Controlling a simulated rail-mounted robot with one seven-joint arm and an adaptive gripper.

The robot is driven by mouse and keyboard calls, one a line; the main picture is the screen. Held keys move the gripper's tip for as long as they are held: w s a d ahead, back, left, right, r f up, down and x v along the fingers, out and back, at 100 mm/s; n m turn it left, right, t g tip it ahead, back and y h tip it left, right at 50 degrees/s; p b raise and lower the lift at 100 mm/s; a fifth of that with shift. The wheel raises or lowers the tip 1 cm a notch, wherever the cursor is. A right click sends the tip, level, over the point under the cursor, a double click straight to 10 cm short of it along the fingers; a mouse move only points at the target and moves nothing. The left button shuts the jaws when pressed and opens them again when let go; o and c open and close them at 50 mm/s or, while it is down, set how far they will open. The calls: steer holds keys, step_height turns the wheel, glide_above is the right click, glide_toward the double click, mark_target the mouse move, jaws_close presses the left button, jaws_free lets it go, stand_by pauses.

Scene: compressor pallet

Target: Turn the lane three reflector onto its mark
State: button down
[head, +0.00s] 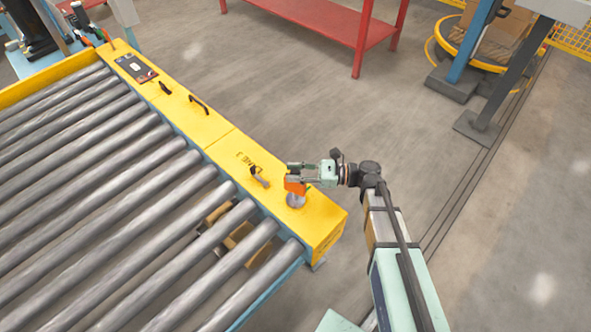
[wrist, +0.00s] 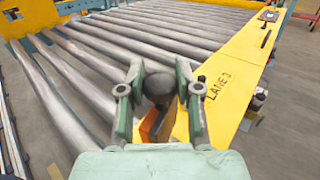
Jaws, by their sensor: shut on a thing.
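The lane three reflector (head: 295,187) is an orange piece above a round grey base (head: 296,201) near the end of the yellow rail. In the wrist view, its orange part (wrist: 150,126) shows between the fingers, with a dark rounded part (wrist: 160,86) beyond it. My gripper (head: 292,180) comes in from the right, low over the rail, and is shut on the reflector. In the wrist view, my gripper's green fingers (wrist: 158,103) stand on both sides of it. I cannot make out the mark, and the fingers hide part of the reflector.
The yellow rail (head: 205,125) bears black "LANE 3" lettering (wrist: 216,88) and a small dark fitting (head: 260,177) beside my gripper. Grey rollers (head: 160,195) fill the left. A red table (head: 325,22) stands at the back.

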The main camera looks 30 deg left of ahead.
steer(key=m+t, duration=0.1)
steer(key=m+t+y, duration=0.1)
steer(key=shift+s+t, duration=0.2)
steer(key=shift+t, duration=0.2)
steer(key=shift+w+m+t+y, duration=0.1)
steer(key=shift+m+t+y, duration=0.5)
steer(key=shift+t, duration=0.4)
steer(key=shift+w, duration=0.1)
steer(key=c, duration=0.8)
jaws_free()
steer(key=shift+a, duration=0.1)
steer(key=v, duration=1.2)
